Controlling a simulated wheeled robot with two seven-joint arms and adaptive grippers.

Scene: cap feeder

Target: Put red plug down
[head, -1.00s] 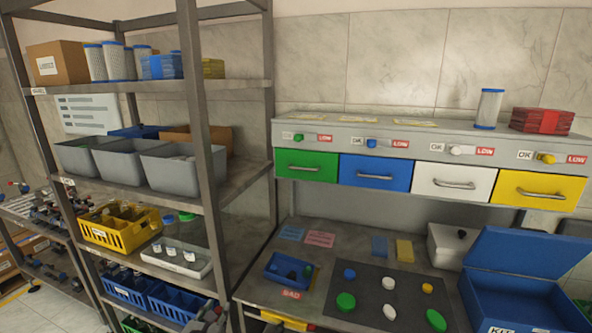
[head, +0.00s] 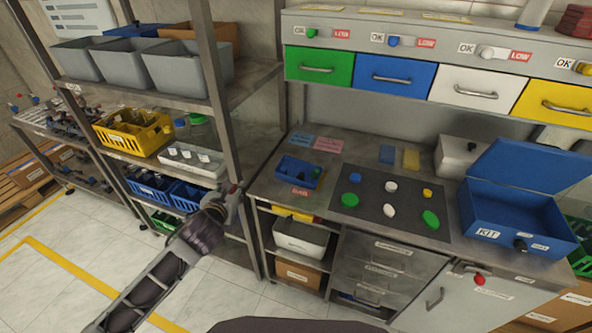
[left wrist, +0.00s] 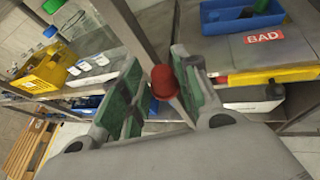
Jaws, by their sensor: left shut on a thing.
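The red plug (left wrist: 164,82) is held between the green-padded fingers of my left gripper (left wrist: 152,92) in the left wrist view, its rounded head showing. In the head view my left gripper (head: 236,192) is beside the front left corner of the workbench, in front of the shelf post; the plug is too small there to make out clearly. The blue tray (head: 297,172) with the BAD label lies on the bench to the right of the gripper; it also shows in the left wrist view (left wrist: 232,22). My right gripper is not in view.
A dark mat (head: 372,212) with several coloured caps lies on the bench, with an open blue KIT case (head: 510,222) to its right. The shelf rack (head: 250,95) stands close left of the bench. A yellow basket (head: 128,137) is on the rack.

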